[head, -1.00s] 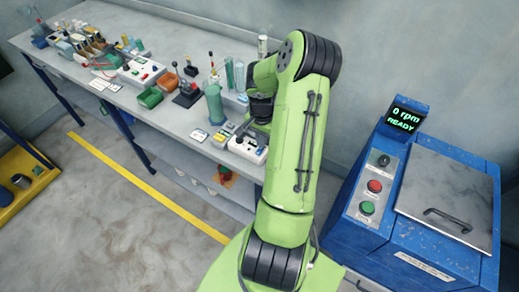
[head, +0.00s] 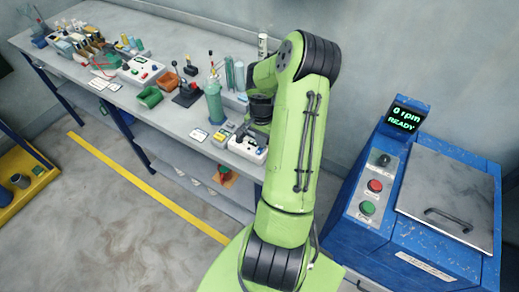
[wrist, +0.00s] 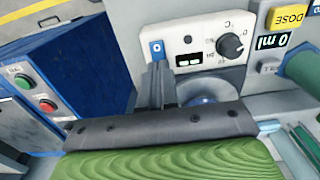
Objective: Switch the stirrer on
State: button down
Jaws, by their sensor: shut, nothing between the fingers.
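The stirrer appears to be the white unit (head: 248,148) at the right end of the bench. In the head view my arm hides most of the gripper and part of the unit.
A blue machine (head: 345,225) with a "0 rpm READY" display (head: 406,117) stands at right. A dosing unit with a "0 ml" display (wrist: 269,41) sits close beside the stirrer. A green cylinder (head: 214,105) and several bench items crowd to the left.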

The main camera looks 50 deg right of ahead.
jog(key=shift+f+b, duration=0.45)
jog(key=shift+f, duration=0.2)
notch_tip(320, 180, up, 7)
jog(key=p, duration=0.5)
jog(key=shift+r, duration=0.15)
dwell(0.5)
